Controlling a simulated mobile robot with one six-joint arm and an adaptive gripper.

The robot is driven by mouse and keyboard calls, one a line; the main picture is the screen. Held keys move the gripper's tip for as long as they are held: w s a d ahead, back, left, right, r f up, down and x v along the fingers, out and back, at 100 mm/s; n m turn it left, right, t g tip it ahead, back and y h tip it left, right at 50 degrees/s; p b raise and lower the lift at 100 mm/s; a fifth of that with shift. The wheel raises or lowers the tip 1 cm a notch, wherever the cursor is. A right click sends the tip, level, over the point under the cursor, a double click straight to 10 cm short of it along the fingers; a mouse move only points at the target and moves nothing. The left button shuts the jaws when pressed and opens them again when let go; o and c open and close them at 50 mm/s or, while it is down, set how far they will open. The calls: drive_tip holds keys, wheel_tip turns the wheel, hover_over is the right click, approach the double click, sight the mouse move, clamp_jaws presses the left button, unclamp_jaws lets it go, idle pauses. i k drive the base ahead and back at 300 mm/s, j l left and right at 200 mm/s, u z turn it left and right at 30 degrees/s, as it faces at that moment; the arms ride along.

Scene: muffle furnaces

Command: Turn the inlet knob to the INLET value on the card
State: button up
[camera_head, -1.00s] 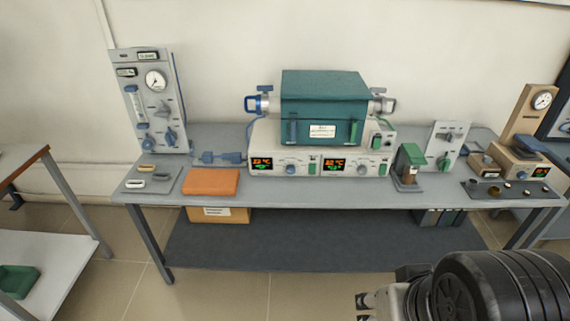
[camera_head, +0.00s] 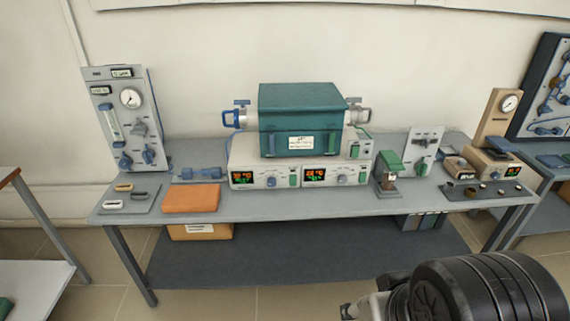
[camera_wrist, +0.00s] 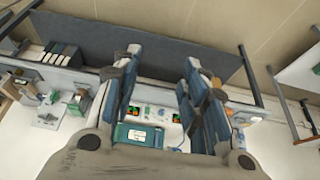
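A grey upright panel (camera_head: 112,88) stands at the left end of the bench, with a round gauge (camera_head: 131,98), a flow tube and several blue-grey knobs (camera_head: 149,157). A smaller grey panel (camera_head: 432,134) with knobs stands right of the furnace. I cannot tell which knob is the inlet. A white card-like label (camera_head: 301,143) is on the teal furnace (camera_head: 300,103); its text is too small to read. My gripper (camera_head: 348,311) is in front of the bench, apart from every knob. In the wrist view its two fingers (camera_wrist: 162,58) are spread with nothing between them.
The bench (camera_head: 280,206) holds control units with lit displays (camera_head: 315,174), an orange block (camera_head: 191,198), a green-topped device (camera_head: 390,170) and a tan gauge stand (camera_head: 495,120). Another table (camera_head: 30,232) stands at the left. The floor in front is clear.

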sight(272, 182)
drive_tip(key=i+j+z, duration=0.2)
drive_tip(key=i+j, duration=0.2)
drive_tip(key=j, duration=0.2)
drive_tip(key=i+j+z, duration=0.1)
drive_tip(key=j, duration=0.2)
drive_tip(key=i+j+z, duration=0.1)
drive_tip(key=i+j, duration=0.15)
drive_tip(key=i+j+z, duration=0.1)
drive_tip(key=j, duration=0.3)
drive_tip(key=i+j+z, duration=0.1)
drive_tip(key=j, duration=0.25)
drive_tip(key=i, duration=0.1)
